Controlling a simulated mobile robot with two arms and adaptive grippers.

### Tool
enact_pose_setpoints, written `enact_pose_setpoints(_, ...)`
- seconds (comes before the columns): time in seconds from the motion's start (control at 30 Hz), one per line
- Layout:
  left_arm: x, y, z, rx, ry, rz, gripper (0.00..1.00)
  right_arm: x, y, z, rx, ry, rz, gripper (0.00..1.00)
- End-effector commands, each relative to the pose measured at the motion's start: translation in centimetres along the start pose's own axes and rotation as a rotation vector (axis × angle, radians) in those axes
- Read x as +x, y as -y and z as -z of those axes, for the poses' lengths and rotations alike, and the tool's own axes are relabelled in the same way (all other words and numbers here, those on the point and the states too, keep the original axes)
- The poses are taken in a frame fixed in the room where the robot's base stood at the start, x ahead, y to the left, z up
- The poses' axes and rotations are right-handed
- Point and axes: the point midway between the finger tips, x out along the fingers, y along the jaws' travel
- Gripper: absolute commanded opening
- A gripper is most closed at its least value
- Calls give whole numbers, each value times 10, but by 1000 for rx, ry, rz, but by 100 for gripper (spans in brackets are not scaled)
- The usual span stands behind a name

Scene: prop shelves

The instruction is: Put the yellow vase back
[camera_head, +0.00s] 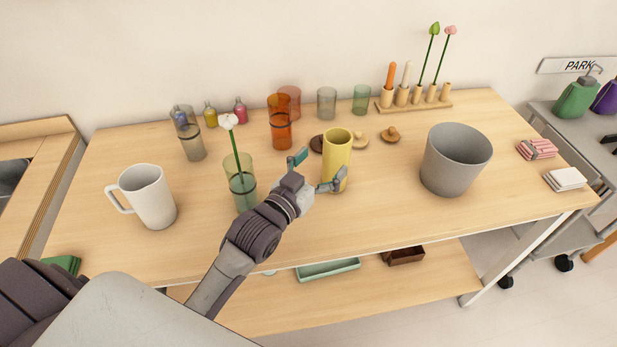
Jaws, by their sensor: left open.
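The yellow vase (340,152) is a tall cylinder standing upright on the wooden table (400,217), near the middle. My left gripper (314,172) is open at the vase's lower left side. One finger lies in front of the vase's lower part and the other is to its left. I cannot tell whether either finger touches it. My right gripper is out of view.
A green glass vase (241,190) with a white flower stands left of my left gripper. A white pitcher (153,197) is farther left, a grey bin (455,160) to the right. Orange glass (281,130) and wooden lids (390,135) stand behind. The front right tabletop is clear.

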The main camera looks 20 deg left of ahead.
Motion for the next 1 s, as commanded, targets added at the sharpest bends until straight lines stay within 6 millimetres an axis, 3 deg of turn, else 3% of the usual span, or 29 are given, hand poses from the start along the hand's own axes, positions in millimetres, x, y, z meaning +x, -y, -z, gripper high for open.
enact_pose_setpoints(0.1,-26,0,-2,0,2,1,88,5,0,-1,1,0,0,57)
enact_pose_setpoints(0.33,-53,0,-1,-1,2,1,88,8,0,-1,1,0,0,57)
enact_pose_setpoints(1.0,-56,0,0,0,0,1,88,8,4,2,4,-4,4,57)
